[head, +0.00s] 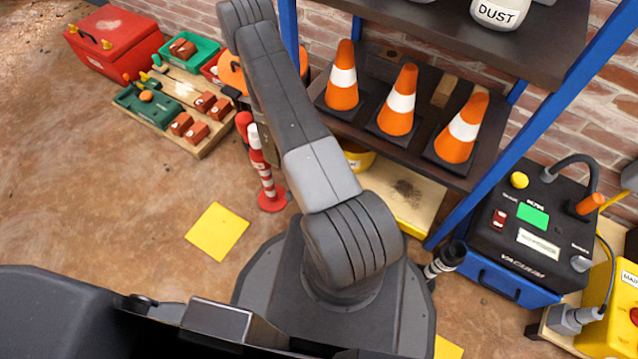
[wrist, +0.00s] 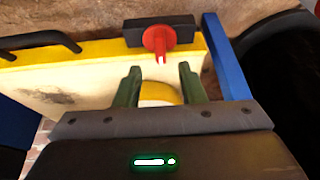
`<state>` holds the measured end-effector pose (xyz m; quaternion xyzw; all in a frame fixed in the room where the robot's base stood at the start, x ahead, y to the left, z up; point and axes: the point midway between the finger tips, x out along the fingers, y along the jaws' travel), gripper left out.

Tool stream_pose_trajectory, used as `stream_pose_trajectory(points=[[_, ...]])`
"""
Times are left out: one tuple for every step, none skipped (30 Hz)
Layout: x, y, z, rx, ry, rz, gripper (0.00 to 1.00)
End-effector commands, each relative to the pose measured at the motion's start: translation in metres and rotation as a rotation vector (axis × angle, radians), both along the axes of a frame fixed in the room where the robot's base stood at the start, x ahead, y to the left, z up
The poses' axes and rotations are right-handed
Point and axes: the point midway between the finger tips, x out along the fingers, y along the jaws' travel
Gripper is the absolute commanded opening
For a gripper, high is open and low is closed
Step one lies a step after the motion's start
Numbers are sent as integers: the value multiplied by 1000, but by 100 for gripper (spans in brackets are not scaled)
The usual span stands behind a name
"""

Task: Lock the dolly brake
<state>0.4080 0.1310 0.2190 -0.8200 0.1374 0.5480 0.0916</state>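In the wrist view, a pale board with a yellow edge, which looks like the dolly (wrist: 85,78), lies beyond my gripper (wrist: 160,70). A red round knob or pedal with a short stem (wrist: 160,40), possibly the brake, sits in front of a dark block (wrist: 135,33) at the yellow edge. My gripper's two green fingers are apart, with the red part just beyond their tips and nothing visibly held. In the head view, the pale dolly deck (head: 408,190) shows under the shelf; my arm hides the gripper and the red part.
A blue post (wrist: 226,60) stands right of the fingers; a rounded yellow thing (wrist: 158,92) shows between them. In the head view are a shelf with orange cones (head: 397,105), a red-white post (head: 266,170), a tool tray (head: 180,105) and a black vacuum (head: 530,225). Left floor is mostly clear.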

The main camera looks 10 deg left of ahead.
Motion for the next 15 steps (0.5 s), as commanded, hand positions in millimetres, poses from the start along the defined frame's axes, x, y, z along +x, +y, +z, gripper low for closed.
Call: stream_pose_trajectory(points=[[4,-2,-14,-1,0,-1,36],[6,-3,-20,0,1,-1,36],[9,-4,-27,0,0,-2,36],[11,-4,-32,0,0,-2,36],[13,-5,-36,0,0,-2,36],[15,-6,-41,1,0,-2,36],[16,-6,-45,0,0,-1,36],[18,-7,-48,-1,0,-1,36],[20,-7,-51,0,0,-1,36],[21,-7,-54,0,-1,-1,36],[22,-7,-55,0,-1,-1,36],[22,-8,-57,0,0,-1,36],[23,-8,-58,0,0,0,36],[23,-8,-59,0,0,0,36],[23,-8,-60,0,0,0,36]])
